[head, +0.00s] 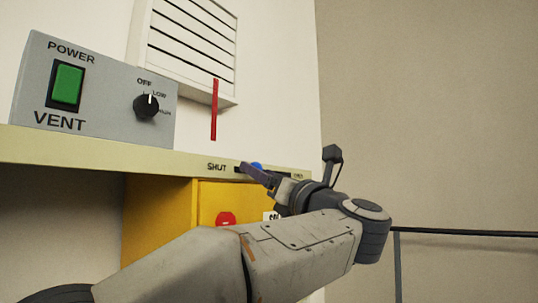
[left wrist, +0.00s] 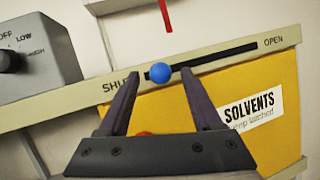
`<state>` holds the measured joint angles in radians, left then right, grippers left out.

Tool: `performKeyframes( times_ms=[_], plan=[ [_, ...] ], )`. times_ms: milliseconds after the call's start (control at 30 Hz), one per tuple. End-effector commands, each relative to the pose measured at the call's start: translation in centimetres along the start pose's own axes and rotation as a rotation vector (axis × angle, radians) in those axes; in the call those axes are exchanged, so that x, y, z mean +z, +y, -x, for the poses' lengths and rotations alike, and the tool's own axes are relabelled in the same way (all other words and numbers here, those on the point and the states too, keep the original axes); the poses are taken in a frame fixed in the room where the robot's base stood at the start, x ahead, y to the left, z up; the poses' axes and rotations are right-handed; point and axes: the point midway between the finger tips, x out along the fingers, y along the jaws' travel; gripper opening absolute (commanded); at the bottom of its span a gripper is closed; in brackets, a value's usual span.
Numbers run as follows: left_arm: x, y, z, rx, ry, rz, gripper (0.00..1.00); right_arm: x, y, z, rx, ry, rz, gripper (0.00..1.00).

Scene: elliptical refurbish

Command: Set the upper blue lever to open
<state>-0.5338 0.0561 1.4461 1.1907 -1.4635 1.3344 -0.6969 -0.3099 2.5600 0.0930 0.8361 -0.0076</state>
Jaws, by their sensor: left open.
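The blue lever knob (left wrist: 162,75) sits in a dark slot (left wrist: 225,56) on the shelf's front edge, near the SHUT end. The OPEN label (left wrist: 273,41) is at the slot's right end. In the head view the blue knob (head: 257,166) is partly hidden behind my gripper. My left gripper (head: 250,170) is open in front of the slot. In the left wrist view its fingers (left wrist: 160,82) stand on either side of the knob, with gaps between. Whether the fingertips reach around the knob in depth is unclear. My right gripper is not in view.
A grey VENT box (head: 95,95) with a green power switch and a dial stands on the shelf (head: 100,152). A red strip (head: 214,110) hangs from a wall vent (head: 190,45). Below the shelf is a yellow SOLVENTS cabinet (head: 155,215) with a red knob (head: 226,218). A dark rail (head: 450,232) runs at right.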

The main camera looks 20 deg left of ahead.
Motion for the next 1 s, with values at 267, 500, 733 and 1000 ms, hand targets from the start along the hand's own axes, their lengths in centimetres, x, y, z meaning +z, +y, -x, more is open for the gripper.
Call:
performKeyframes(
  times_ms=[267,500,733,1000],
  plan=[
    [0.1,0.0,-2.9,-0.001,0.000,-0.003,0.66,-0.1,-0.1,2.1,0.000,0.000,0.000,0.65],
    [-0.1,-0.1,-3.0,-0.003,-0.001,-0.001,0.66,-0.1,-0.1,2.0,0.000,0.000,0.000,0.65],
    [0.0,-0.1,-3.0,-0.003,-0.001,-0.001,0.05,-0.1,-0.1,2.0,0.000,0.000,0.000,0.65],
    [0.0,-0.1,-3.0,-0.002,-0.001,-0.001,0.00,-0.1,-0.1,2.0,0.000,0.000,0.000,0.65]
  ],
)
